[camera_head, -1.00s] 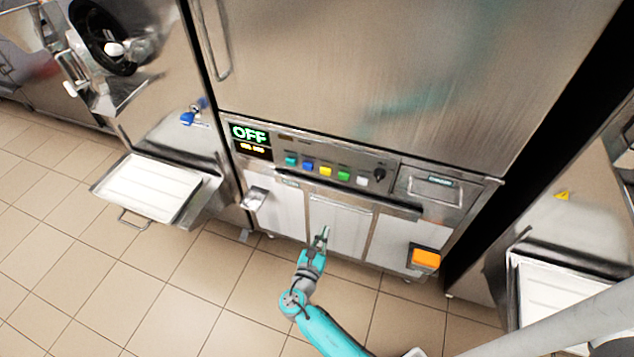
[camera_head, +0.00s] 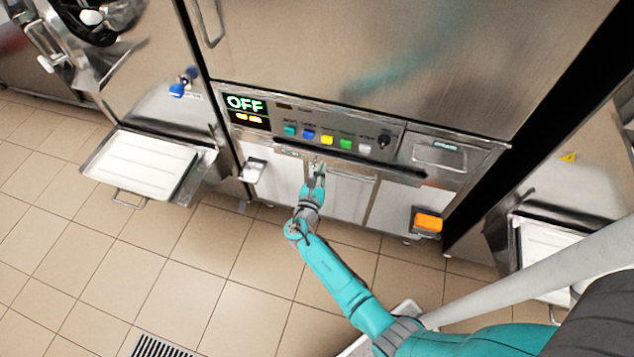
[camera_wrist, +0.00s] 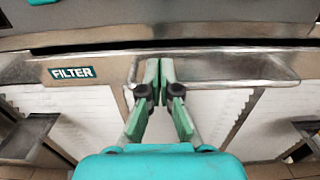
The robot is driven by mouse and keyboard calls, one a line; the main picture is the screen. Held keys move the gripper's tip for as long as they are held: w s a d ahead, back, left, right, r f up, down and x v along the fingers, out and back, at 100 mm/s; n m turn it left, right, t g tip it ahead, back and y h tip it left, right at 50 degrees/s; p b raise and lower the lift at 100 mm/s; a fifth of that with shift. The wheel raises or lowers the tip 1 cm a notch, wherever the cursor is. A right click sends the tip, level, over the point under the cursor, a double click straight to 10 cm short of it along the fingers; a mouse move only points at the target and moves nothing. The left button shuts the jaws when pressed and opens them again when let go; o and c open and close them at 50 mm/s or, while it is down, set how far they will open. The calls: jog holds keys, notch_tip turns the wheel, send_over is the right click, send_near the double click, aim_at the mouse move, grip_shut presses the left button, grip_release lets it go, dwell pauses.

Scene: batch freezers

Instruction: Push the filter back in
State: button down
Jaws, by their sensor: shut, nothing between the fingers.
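The filter's metal front strip (camera_wrist: 25,72), with a green FILTER label (camera_wrist: 72,72), runs across the wrist view below a dark gap. A shallow recess (camera_wrist: 225,70) sits in its middle. In the head view the strip (camera_head: 285,151) lies under the control panel of the tall machine. My gripper (camera_wrist: 160,70) is shut and empty, with its teal fingertips at the left end of the recess; I cannot tell whether they touch it. In the head view my gripper (camera_head: 320,165) points at the strip from in front. How far the filter sticks out is unclear.
The control panel (camera_head: 335,140) with coloured buttons and an OFF display (camera_head: 247,104) is just above. A metal bracket (camera_head: 252,170) sticks out at the left, an orange block (camera_head: 428,222) at the right. A tray (camera_head: 140,165) juts out further left. The tiled floor in front is mostly open.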

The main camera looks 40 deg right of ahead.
aim_at(326, 156)
jog(key=shift+x, duration=1.45)
jog(key=x, duration=0.2)
jog(key=shift+w+d, duration=0.15)
jog(key=shift+w, duration=0.05)
jog(key=shift+r, duration=0.1)
jog(key=shift+w, duration=0.1)
